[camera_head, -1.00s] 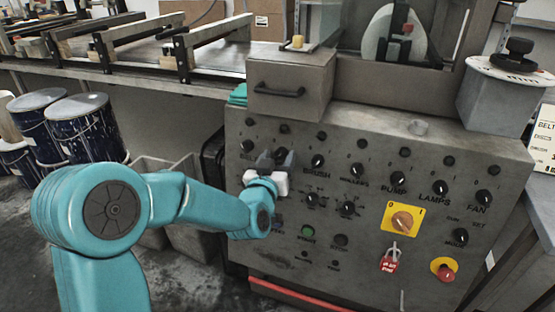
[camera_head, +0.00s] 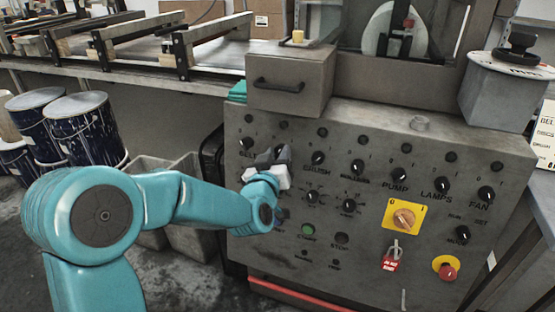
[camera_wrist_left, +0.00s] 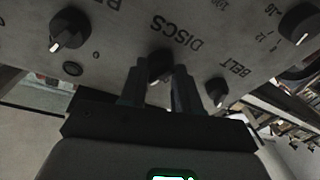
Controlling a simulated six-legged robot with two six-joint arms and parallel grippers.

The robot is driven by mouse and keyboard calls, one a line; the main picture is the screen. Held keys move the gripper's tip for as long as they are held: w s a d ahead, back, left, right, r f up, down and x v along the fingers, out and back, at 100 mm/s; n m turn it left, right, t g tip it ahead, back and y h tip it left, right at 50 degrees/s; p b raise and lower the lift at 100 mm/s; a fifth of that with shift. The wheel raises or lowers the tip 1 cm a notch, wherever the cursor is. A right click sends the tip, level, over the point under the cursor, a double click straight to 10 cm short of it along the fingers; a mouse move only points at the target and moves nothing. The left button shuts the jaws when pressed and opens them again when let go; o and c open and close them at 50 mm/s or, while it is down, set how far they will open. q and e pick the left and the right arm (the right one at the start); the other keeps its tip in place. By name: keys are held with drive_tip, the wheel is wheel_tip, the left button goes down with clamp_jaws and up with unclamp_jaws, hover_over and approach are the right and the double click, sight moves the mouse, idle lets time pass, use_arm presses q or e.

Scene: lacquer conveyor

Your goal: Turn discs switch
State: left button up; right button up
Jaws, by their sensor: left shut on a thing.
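The control panel (camera_head: 385,140) is a worn grey metal face with rows of black knobs. The discs switch (camera_wrist_left: 160,63) is a black knob beside the printed word DISCS in the left wrist view. My left gripper (camera_head: 281,158) is at the panel's upper left, between the BELT and BRUSH knobs, and hides the discs switch in the head view. In the left wrist view the dark fingers of this gripper (camera_wrist_left: 159,88) stand on either side of the knob, shut on it. My right gripper is not in view.
The BELT knob (camera_head: 246,143) and BRUSH knob (camera_head: 318,158) sit close on either side. Lower down are a green button (camera_head: 307,230), a yellow-backed rotary switch (camera_head: 403,218), a red padlock tag (camera_head: 390,263) and a red stop button (camera_head: 448,272). A drawer box (camera_head: 290,95) juts out above.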

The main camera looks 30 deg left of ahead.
use_arm(q)
drive_tip(key=n+g+b, duration=0.1)
drive_tip(key=n+b, duration=0.1)
drive_tip(key=n, duration=0.3)
drive_tip(key=shift+y, duration=0.4)
drive_tip(key=n+g+b, duration=0.1)
drive_tip(key=n, duration=0.4)
drive_tip(key=shift+r+n, duration=0.1)
drive_tip(key=shift+n, duration=0.2)
drive_tip(key=o, duration=1)
drive_tip(key=shift+o, duration=0.2)
drive_tip(key=p+v, duration=0.4)
drive_tip(key=v, duration=1.2)
drive_tip(key=shift+r, duration=0.15)
